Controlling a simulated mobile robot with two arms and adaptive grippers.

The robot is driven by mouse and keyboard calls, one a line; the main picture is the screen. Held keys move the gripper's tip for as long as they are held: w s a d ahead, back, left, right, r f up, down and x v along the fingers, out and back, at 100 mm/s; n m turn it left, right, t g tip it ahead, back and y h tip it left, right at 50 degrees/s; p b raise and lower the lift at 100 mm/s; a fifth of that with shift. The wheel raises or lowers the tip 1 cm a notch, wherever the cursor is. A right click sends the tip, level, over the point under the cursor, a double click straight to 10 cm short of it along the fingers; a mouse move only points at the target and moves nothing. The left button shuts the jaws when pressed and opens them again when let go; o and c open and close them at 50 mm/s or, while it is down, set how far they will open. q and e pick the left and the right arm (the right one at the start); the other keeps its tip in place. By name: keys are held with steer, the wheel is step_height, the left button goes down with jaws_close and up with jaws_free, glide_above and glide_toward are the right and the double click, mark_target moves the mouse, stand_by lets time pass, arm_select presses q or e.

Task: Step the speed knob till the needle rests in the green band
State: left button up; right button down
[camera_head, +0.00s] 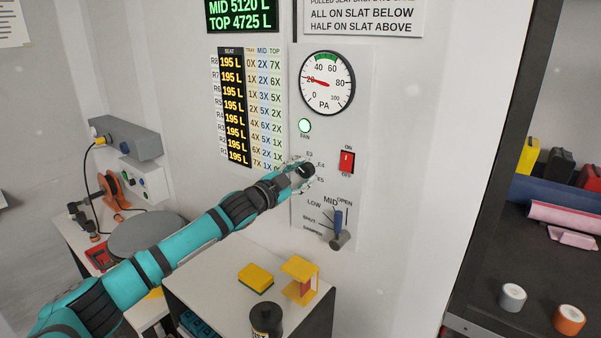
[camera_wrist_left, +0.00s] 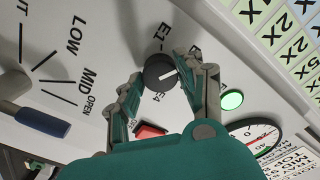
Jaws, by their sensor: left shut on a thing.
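The speed knob (camera_head: 307,170) is a small dark round knob on the white wall panel, with E-number labels around it. It also shows in the left wrist view (camera_wrist_left: 158,75), with a white pointer line on its face; which label that marks is unclear. My left gripper (camera_head: 302,173) is shut on the knob, with a finger on either side of it in the left wrist view (camera_wrist_left: 157,68). The round gauge (camera_head: 335,97) has a green band (camera_head: 326,57) at its top. Its red needle (camera_head: 317,81) points near 20, left of the band. My right gripper is out of view.
A green-white fan lamp (camera_head: 305,126) sits above the knob and a red ON/OFF switch (camera_head: 346,162) to its right. The blue-handled damper lever (camera_head: 338,220) is below. A bench with a yellow sponge (camera_head: 256,278) and black jar (camera_head: 266,320) stands underneath.

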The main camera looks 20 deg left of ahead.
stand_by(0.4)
arm_select(q)
steer(key=o, duration=1.2)
steer(key=shift+c, duration=0.2)
steer(key=v, duration=1.2)
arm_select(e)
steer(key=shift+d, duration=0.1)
